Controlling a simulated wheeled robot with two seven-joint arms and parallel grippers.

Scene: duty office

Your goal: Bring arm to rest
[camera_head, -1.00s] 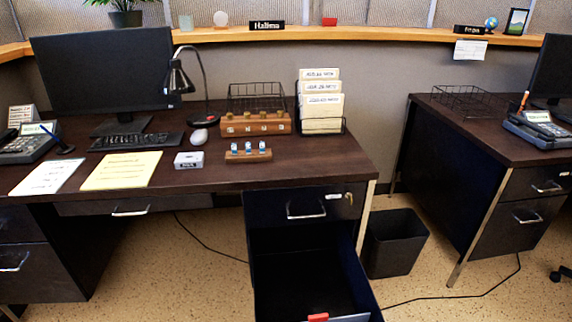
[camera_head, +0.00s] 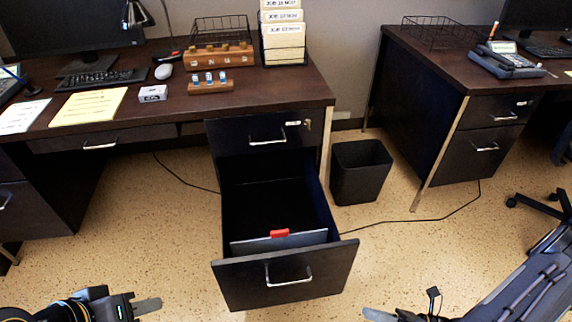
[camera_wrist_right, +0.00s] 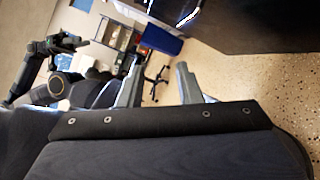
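My left gripper (camera_head: 147,306) is at the bottom left of the head view, left of the open drawer front. It looks empty, but its finger gap cannot be made out. My right gripper (camera_head: 378,315) is at the bottom edge, right of the drawer, mostly cut off by the frame. In the right wrist view its two fingers stand apart with nothing between them (camera_wrist_right: 158,88). Both arms are held low in front of the desk, clear of it.
The desk's lower drawer (camera_head: 285,275) is pulled out towards me, with a red-tabbed divider (camera_head: 280,238) inside. A black bin (camera_head: 360,172) stands right of it. An office chair (camera_head: 545,215) is at the right. Cables cross the open floor.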

